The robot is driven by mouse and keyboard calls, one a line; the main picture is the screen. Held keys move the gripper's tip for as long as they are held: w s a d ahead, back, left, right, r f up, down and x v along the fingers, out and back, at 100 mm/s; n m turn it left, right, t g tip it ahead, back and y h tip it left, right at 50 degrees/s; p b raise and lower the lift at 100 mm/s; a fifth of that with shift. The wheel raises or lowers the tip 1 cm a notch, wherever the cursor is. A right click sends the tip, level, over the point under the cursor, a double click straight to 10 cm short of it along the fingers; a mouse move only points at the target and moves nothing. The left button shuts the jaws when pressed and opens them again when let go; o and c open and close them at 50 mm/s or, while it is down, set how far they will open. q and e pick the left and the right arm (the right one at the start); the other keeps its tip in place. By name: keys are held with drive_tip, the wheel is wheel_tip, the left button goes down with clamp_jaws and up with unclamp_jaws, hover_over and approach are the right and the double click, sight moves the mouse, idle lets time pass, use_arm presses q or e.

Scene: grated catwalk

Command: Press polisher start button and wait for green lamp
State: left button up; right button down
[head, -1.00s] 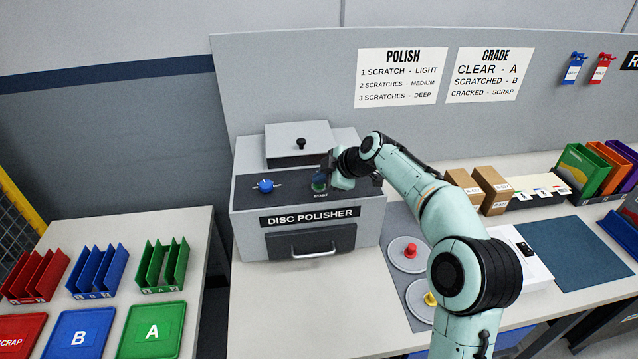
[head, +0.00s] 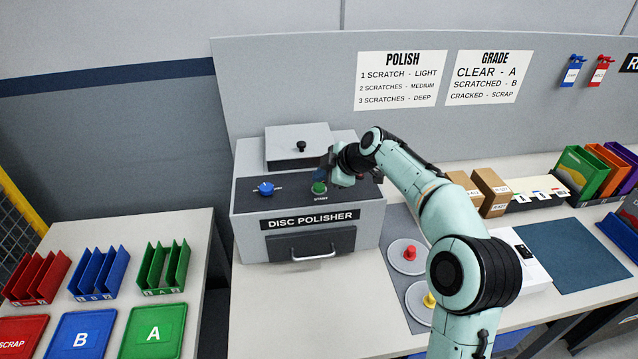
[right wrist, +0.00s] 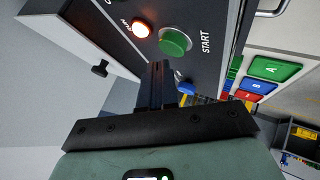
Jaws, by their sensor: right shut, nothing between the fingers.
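The disc polisher (head: 345,215) is a grey box on the bench with a dark sloped top panel. Its green START button (head: 319,188) shows just below my right gripper (head: 324,172). In the right wrist view the same green button (right wrist: 175,42) lies just beyond the closed fingertips (right wrist: 157,68), with a visible gap. My right gripper is shut and empty. A lamp (right wrist: 142,29) beside the button glows orange. Another lamp (right wrist: 109,2) is cut off at the top edge and its colour is unclear. My left gripper is not in view.
A blue knob (head: 265,188) sits left on the panel. A lidded grey box (head: 298,146) with a black knob tops the polisher. Pads with a red knob (head: 409,253) and a yellow knob lie right. Coloured bins and trays stand on the left table (head: 195,250).

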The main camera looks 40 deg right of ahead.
sight(322, 187)
drive_tip(key=shift+r, duration=0.15)
drive_tip(key=shift+r, duration=0.5)
drive_tip(key=shift+r+p, duration=1.1)
drive_tip(key=shift+r, duration=1)
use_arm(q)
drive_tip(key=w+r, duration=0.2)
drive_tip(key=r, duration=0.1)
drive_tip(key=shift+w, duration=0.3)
use_arm(e)
drive_tip(key=shift+w+f, duration=0.1)
